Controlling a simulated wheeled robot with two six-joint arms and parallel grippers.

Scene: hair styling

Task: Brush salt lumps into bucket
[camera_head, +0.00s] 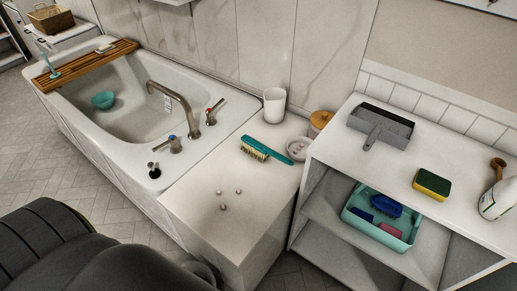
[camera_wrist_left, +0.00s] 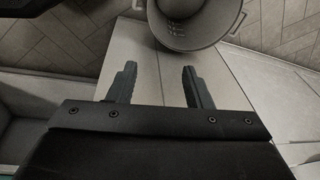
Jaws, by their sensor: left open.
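Three small pale salt lumps (camera_head: 223,208) lie apart on the white ledge (camera_head: 190,225) at the near end of the bathtub in the head view. A teal brush (camera_head: 258,146) with pale bristles lies further back on the same ledge, its handle pointing right. In the left wrist view my left gripper (camera_wrist_left: 160,85) is open, with nothing between its fingers. Beyond the fingertips is a grey round vessel with a rim and side handle, probably the bucket (camera_wrist_left: 195,44). My grippers do not show in the head view. My right gripper is in neither view.
A white cup (camera_head: 274,105), a small dish (camera_head: 298,150) and a wooden-lidded jar stand behind the brush. A grey dustpan (camera_head: 383,125) and a sponge (camera_head: 432,184) lie on the right shelf unit. A teal tray (camera_head: 372,238) sits below. A black ribbed shape covers the lower left.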

